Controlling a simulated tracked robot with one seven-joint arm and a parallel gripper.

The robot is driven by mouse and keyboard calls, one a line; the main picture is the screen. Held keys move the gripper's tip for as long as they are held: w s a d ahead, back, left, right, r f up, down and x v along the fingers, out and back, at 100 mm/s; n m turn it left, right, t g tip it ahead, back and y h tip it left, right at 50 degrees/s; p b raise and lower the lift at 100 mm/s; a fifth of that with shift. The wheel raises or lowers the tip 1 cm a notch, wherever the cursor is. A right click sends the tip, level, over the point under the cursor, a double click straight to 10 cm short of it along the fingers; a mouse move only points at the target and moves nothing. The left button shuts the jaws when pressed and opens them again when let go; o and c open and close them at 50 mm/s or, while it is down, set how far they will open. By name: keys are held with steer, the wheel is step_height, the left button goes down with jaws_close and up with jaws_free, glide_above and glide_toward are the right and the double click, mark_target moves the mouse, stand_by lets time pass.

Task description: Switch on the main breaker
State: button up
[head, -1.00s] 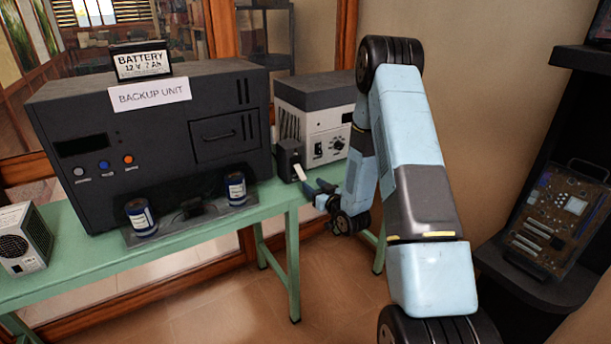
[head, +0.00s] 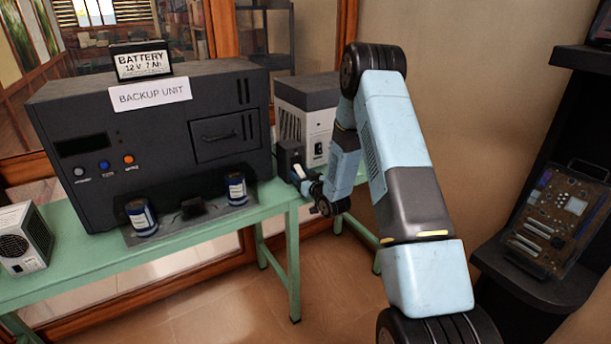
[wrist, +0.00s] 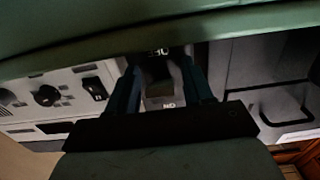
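The main breaker is a small dark box (head: 290,157) at the right end of the green bench, beside the backup unit. Its pale lever (head: 299,171) sticks out at the front, low on the box. My gripper (head: 303,182) is right at the lever, partly hidden by my wrist. In the wrist view, my gripper (wrist: 160,85) has its two blue fingers apart, with the breaker's dark face (wrist: 158,68) between them. OFF and ON labels show there upside down. I cannot tell whether a finger touches the lever.
The backup unit (head: 85,125) fills the bench (head: 220,222) to the left. A grey and white box with a knob and switch (head: 310,115) stands behind the breaker. A dark shelf with a circuit board (head: 560,220) is at the right. Floor is clear in front of the bench.

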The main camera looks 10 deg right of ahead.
steer(key=shift+d, duration=0.1)
jaws_close()
